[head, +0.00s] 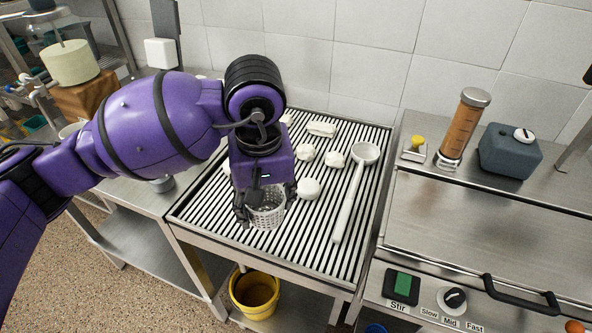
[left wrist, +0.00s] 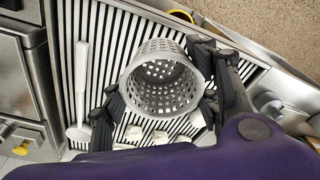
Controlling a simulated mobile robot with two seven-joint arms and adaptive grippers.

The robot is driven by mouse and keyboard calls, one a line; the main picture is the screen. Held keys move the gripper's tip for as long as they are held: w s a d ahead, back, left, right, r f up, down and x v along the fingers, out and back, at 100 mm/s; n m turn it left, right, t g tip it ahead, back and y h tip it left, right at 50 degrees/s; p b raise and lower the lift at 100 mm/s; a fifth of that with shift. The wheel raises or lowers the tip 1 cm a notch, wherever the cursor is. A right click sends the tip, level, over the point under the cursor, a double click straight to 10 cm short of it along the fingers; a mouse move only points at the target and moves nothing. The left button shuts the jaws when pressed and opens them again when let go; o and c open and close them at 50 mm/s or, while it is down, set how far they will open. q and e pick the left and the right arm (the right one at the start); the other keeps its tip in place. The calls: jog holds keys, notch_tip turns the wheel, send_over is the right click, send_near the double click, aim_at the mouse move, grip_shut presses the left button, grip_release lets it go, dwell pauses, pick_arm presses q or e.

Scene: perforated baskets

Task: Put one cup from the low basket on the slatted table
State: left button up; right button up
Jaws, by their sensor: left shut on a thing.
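My left gripper (head: 265,196) is shut on a pale perforated cup (head: 267,212) over the front left part of the slatted table (head: 290,248). In the left wrist view the cup (left wrist: 162,90) sits between the two dark fingers of the gripper (left wrist: 168,88), with its open mouth facing the camera and nothing seen inside. Black and pale slats show around it. I cannot tell whether its base touches the slats. No basket that is clearly the low one shows in these views. My right gripper is not in view.
Several white lumps (head: 309,188) lie on the slats right of and behind the cup. A long white ladle (head: 345,207) lies farther right. A yellow bucket (head: 255,294) stands below the table. A steel machine with controls (head: 470,225) adjoins the right side. The front slats look clear.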

pick_arm(q)
jog(key=shift+w+d+r, duration=0.15)
jog(key=shift+d+r, duration=0.2)
jog(key=shift+r, duration=0.25)
jog(key=shift+w+d+r, duration=0.15)
jog(key=shift+d+r, duration=0.2)
jog(key=shift+r, duration=0.25)
jog(key=w+a+f, duration=0.2)
jog(key=w+a, duration=0.1)
jog(key=a, duration=0.1)
send_near(234, 212)
jog(key=shift+w+d+f+p, duration=0.1)
jog(key=shift+w+d+p, duration=0.15)
jog(key=shift+d+p, duration=0.25)
jog(key=shift+w+a+f, duration=0.35)
jog(key=shift+a+f, duration=0.15)
jog(key=shift+f, duration=0.2)
notch_tip(234, 212, down, 3)
jog(key=shift+a+f, duration=0.1)
jog(key=shift+f, duration=0.05)
jog(key=shift+w, duration=0.1)
jog(key=shift+f, duration=0.2)
jog(key=o, duration=0.9)
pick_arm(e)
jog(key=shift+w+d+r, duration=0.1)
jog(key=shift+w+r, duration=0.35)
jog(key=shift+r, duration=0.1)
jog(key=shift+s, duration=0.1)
